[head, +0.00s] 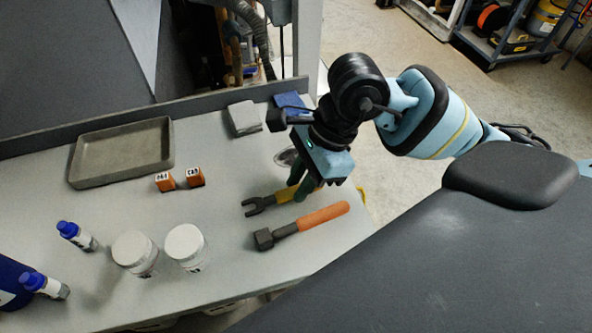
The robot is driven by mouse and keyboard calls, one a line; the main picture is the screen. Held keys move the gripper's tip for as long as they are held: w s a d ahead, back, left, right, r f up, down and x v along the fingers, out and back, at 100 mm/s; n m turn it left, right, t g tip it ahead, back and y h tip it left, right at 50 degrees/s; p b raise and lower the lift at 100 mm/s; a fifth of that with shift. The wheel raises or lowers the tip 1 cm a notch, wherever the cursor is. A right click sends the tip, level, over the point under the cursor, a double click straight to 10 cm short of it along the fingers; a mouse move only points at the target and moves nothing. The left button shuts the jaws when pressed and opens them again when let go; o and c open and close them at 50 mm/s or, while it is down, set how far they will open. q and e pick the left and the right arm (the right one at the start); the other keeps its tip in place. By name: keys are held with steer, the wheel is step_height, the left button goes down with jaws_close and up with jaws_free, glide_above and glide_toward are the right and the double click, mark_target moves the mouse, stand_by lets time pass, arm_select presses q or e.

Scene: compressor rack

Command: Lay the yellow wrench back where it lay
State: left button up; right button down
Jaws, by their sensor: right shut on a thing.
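The yellow wrench (285,196) is low over the right part of the grey bench, its dark open-jawed end pointing left. My right gripper (303,190) points down and is shut on the wrench around its handle. The arm and fingers hide part of the handle; its yellow end shows again to the right of the fingers. I cannot tell whether the wrench touches the bench top. My left gripper does not show in the head view.
An orange-handled hammer (322,216) lies just in front of the wrench. White jars (186,247), orange blocks (196,177), blue-capped bottles (77,236) and a grey tray (122,153) stand further left. A grey block (244,118) and blue item (290,102) are behind. The bench (225,290) ends at right.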

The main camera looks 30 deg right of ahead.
steer(key=shift+s+d, duration=0.2)
steer(key=shift+d, duration=0.7)
steer(key=c, duration=1.2)
jaws_free()
steer(key=shift+d+r, duration=0.1)
steer(key=shift+r, duration=0.1)
steer(key=v, duration=0.6)
steer(key=shift+d+r, duration=0.1)
steer(key=shift+r, duration=0.1)
steer(key=shift+d+r, duration=0.15)
steer(key=shift+r, duration=0.25)
